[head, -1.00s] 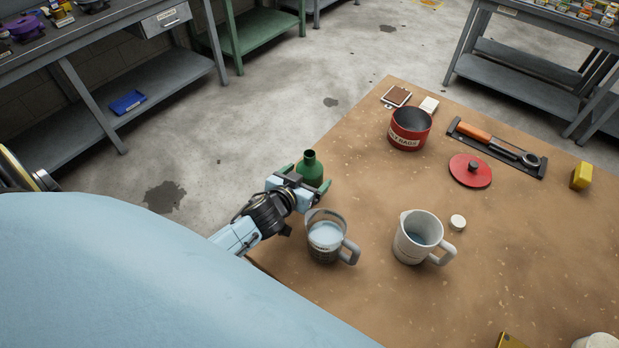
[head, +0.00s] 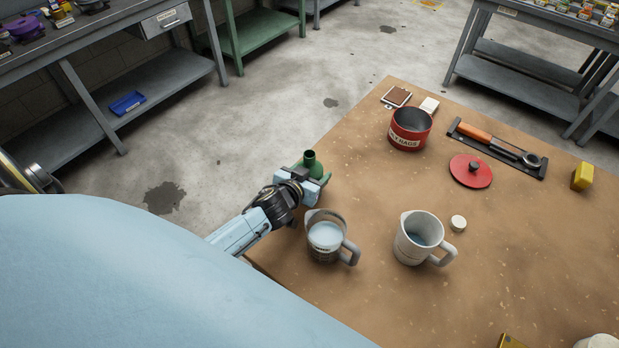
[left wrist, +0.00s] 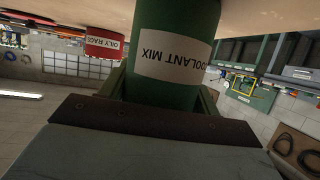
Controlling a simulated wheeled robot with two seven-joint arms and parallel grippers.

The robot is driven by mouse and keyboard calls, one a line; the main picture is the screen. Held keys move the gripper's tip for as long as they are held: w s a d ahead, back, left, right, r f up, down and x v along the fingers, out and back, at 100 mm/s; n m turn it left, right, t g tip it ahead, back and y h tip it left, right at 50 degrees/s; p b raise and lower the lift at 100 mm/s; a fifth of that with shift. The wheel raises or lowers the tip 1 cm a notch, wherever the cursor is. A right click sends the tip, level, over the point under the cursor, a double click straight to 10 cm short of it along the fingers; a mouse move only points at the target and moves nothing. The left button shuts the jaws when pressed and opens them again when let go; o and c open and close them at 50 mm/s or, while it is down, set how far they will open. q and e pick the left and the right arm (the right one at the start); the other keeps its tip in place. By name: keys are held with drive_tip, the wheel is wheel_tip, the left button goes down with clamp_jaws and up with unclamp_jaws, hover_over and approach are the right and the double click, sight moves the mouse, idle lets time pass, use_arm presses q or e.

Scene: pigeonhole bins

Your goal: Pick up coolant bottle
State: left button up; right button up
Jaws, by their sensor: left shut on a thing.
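The green coolant bottle (head: 310,162) stands near the left edge of the brown table, its neck showing above my left gripper. In the left wrist view the bottle (left wrist: 176,90) appears upside down, with a white label reading "COOLANT MIX". My left gripper (head: 308,178) is shut on the bottle's body, its fingers on either side. The bottle's lower part is hidden behind the gripper in the head view. In the wrist view its base end meets or nearly meets the table surface; I cannot tell if it touches. My right gripper is not in view.
A clear jug (head: 326,238) stands close in front of my left gripper, and a white jug (head: 420,238) to its right. A red OILY RAGS can (head: 409,130), red lid (head: 470,171), white cap (head: 458,222) and tool holder (head: 500,150) lie farther back. Floor is beyond the table's left edge.

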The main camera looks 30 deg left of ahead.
sight(312, 151)
use_arm(q)
wheel_tip(312, 151, up, 9)
drive_tip(key=shift+r+p, duration=0.1)
drive_tip(key=shift+p, duration=0.85)
drive_tip(key=shift+r, duration=0.5)
